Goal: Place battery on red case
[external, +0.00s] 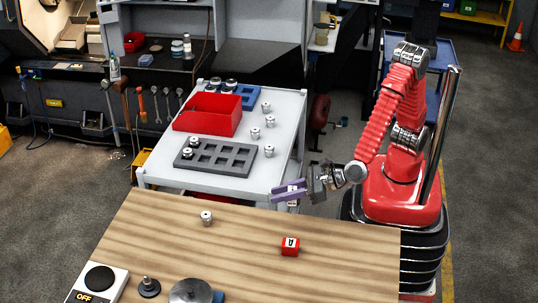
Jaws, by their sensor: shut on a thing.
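The red case (207,114) is an open red box on the grey table, behind the dark tray. My gripper (289,192) has purple fingers and is at the grey table's front right corner, in front of the case and to its right. It is shut on a small pale thing (292,203), which I take for the battery. The fingers hide most of it, so its shape is not clear. The held thing is well apart from the red case.
On the grey table (160,180) are a dark compartment tray (205,167), a blue tray (246,92) and several small metal cylinders. The wooden table (240,270) holds a red block marked A (290,246), a small cylinder (206,218) and an OFF button box (98,280).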

